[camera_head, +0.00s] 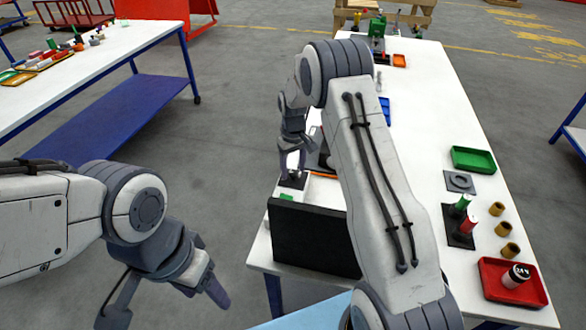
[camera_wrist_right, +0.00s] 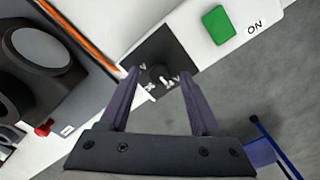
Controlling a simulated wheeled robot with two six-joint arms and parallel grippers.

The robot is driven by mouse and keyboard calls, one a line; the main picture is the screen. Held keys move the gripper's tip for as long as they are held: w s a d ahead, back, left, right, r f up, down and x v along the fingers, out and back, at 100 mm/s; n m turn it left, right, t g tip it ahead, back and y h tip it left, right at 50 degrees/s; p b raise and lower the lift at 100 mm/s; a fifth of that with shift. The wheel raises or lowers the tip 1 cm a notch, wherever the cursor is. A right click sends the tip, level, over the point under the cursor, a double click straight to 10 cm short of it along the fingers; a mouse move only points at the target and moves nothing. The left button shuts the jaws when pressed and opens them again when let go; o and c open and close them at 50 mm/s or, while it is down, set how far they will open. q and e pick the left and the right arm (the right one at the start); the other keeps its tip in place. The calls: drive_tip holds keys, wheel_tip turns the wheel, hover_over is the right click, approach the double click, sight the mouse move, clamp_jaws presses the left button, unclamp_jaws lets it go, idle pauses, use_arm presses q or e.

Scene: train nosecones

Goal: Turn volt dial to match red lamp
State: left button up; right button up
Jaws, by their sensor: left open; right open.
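The volt dial (camera_wrist_right: 157,72) is a small black knob on a black plate with white V marks, set in a white panel in the right wrist view. My right gripper (camera_wrist_right: 158,78) is open, with its two fingertips on either side of the knob; I cannot tell whether they touch it. In the head view my right gripper (camera_head: 292,171) points down over the dial's dark plate (camera_head: 290,183). I cannot make out a lit red lamp. My left gripper (camera_head: 165,308) is open and empty, off the table at lower left.
A green button (camera_wrist_right: 218,25) marked ON sits beside the dial. A small red knob (camera_wrist_right: 44,128) is near a dark round device (camera_wrist_right: 38,62). A black panel (camera_head: 312,238) stands at the table's near edge. Red (camera_head: 512,283) and green (camera_head: 473,160) trays lie to the right.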

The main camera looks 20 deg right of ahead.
sight(293, 172)
wheel_tip(293, 172, up, 10)
drive_tip(key=b, duration=0.2)
idle(0.4)
drive_tip(key=s+a+r+n, duration=0.1)
drive_tip(key=s+a+r, duration=0.2)
drive_tip(key=s+a, duration=0.5)
drive_tip(key=s+a+r+n, duration=0.2)
drive_tip(key=s+a+r, duration=0.2)
drive_tip(key=s+a, duration=0.5)
drive_tip(key=s+a+f+n+y, duration=0.1)
drive_tip(key=s+f+n, duration=0.1)
drive_tip(key=s, duration=1.7)
drive_tip(key=shift+s, duration=0.35)
drive_tip(key=shift+a, duration=0.1)
